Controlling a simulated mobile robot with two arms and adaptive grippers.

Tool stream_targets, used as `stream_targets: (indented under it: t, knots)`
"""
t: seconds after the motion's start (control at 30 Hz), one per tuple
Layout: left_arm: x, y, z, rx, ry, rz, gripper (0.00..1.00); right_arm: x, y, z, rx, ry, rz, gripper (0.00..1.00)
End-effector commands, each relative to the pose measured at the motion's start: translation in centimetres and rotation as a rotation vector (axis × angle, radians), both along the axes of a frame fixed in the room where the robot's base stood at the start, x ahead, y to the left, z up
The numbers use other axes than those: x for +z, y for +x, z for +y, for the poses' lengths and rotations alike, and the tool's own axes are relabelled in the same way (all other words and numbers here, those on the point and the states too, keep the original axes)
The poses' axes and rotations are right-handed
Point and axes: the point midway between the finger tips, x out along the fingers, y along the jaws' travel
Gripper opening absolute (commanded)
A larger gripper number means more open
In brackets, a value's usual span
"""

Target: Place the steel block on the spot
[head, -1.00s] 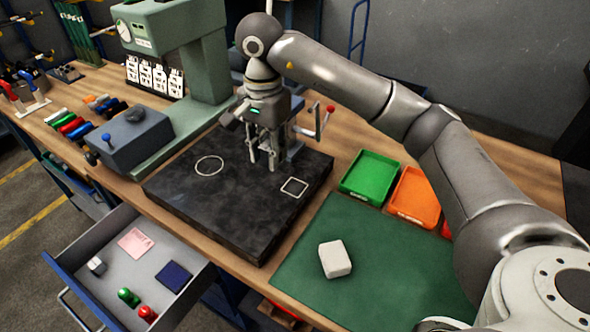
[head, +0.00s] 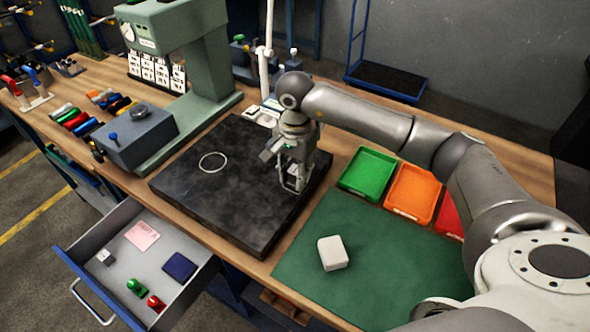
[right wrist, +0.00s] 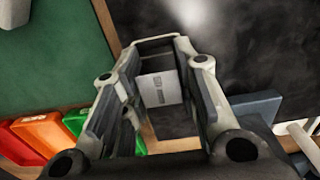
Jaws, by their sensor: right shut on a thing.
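My right gripper (head: 292,186) is over the right part of the black plate (head: 235,200), pointing down. In the right wrist view its fingers (right wrist: 160,92) are shut on a light grey steel block (right wrist: 162,88) with dark marks on its face. The block shows only as a small pale patch between the fingers in the head view (head: 293,181). The gripper hides the square outline on the plate. I cannot tell whether the block touches the plate. A white circle outline (head: 213,162) lies bare on the plate's left part. My left gripper is not in view.
A pale block (head: 332,253) lies on the green mat (head: 390,265). Green (head: 367,174), orange (head: 412,192) and red (head: 449,214) trays stand behind it. A green machine (head: 185,60) stands at the back left. An open drawer (head: 190,290) holds small items.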

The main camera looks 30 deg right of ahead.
Motion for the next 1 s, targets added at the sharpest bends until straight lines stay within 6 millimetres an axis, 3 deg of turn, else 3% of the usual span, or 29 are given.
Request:
stream_targets:
  t: [0.17,0.2,0.33,0.77,1.0]
  knots:
    - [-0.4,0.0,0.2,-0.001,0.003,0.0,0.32,-0.3,0.0,0.0,0.0,0.0,-0.002,0.0]
    - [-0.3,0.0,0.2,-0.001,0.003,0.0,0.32,-0.2,0.0,0.0,0.0,0.0,0.0,0.32]
    - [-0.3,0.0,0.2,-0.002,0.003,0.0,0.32,-0.2,0.0,0.0,0.0,0.0,0.0,0.49]
    - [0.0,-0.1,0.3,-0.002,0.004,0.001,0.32,0.3,0.0,0.0,0.0,0.001,-0.001,0.5]
    - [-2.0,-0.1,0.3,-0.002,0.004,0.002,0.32,4.4,0.2,0.0,0.0,0.0,-0.007,0.5]
